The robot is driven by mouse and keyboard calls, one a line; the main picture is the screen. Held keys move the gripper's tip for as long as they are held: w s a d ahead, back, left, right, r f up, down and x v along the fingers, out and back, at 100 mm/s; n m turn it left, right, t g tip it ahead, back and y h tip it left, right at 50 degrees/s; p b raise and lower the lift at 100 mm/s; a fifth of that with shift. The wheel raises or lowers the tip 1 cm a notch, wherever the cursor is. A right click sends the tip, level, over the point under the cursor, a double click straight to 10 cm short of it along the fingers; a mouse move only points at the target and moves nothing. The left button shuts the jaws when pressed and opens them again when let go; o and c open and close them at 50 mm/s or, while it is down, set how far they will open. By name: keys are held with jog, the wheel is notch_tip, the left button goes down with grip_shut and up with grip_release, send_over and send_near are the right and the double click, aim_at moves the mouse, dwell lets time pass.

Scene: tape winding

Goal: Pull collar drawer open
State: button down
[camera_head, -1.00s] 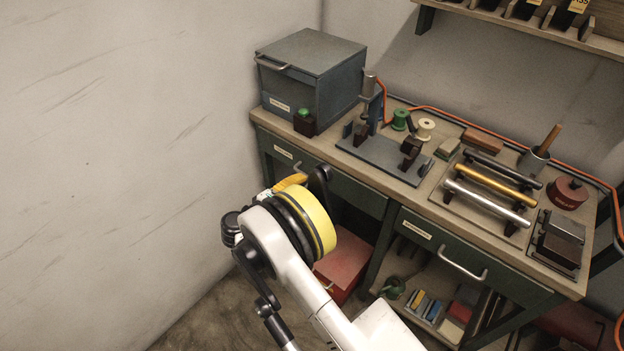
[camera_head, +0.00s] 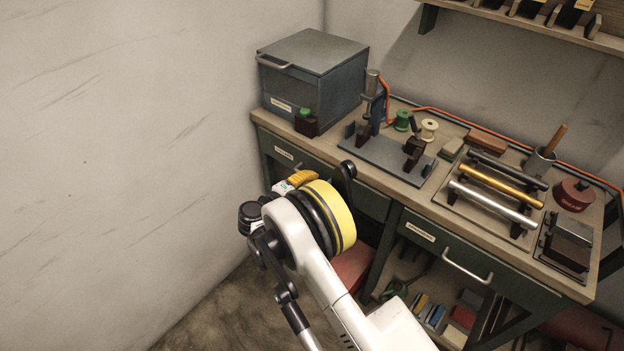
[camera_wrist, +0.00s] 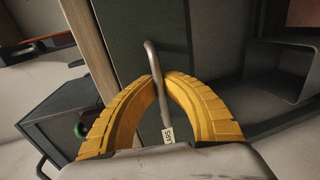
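The collar drawer (camera_head: 373,204) is the dark green left drawer under the bench top, with a pale label near its left end. Its front also shows in the wrist view (camera_wrist: 132,35), with a label ending in "ARS". The grey bar handle (camera_wrist: 150,54) runs between the two yellow fingers of my gripper (camera_wrist: 163,77). The fingertips close in on the bar from both sides. The drawer front looks flush with the bench.
A second drawer (camera_head: 480,268) with a bar handle is to the right. A blue-grey cabinet (camera_head: 315,85) stands on the bench top at the left. A red box (camera_head: 352,268) sits below the bench. The floor and wall at left are clear.

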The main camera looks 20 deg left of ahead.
jog(key=f+v, duration=0.2)
jog(key=v, duration=0.7)
jog(key=f+v, duration=0.2)
jog(key=v, duration=0.8)
jog(key=shift+s+a, duration=0.35)
jog(key=shift+s, duration=0.3)
jog(key=c, duration=1.5)
grip_release()
jog(key=v, duration=1.2)
jog(key=shift+d, duration=0.1)
